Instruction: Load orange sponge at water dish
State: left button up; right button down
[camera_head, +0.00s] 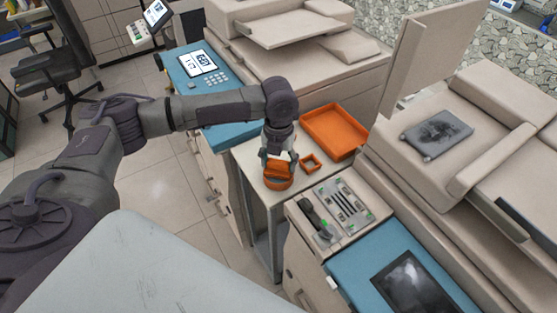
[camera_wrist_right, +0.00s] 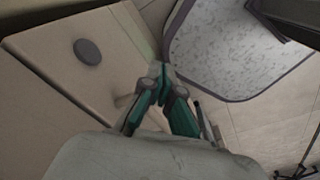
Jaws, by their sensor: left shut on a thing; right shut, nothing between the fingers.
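My left gripper (camera_head: 279,157) points down over the small table between the copiers. It is shut on the orange sponge (camera_head: 279,171). The sponge is at the round orange water dish (camera_head: 278,185), over or inside its rim. Both are orange, and I cannot tell whether the sponge touches the bottom. The gripper hides part of the sponge and the dish's far side. My right gripper (camera_wrist_right: 162,86) shows only in the right wrist view, shut and empty, with dark green fingers.
A small square orange frame (camera_head: 310,162) lies right of the dish. A large orange tray (camera_head: 335,131) is behind it. A beige copier (camera_head: 290,65) rises behind. A panel with a dark handset (camera_head: 313,215) and slots is in front right.

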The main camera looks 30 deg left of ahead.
aim_at(279, 162)
dwell(1.4)
pick_arm(q)
jog(key=shift+p, duration=0.4)
notch_tip(279, 162, up, 7)
jog(key=p, duration=0.7)
jog(key=shift+p, duration=0.3)
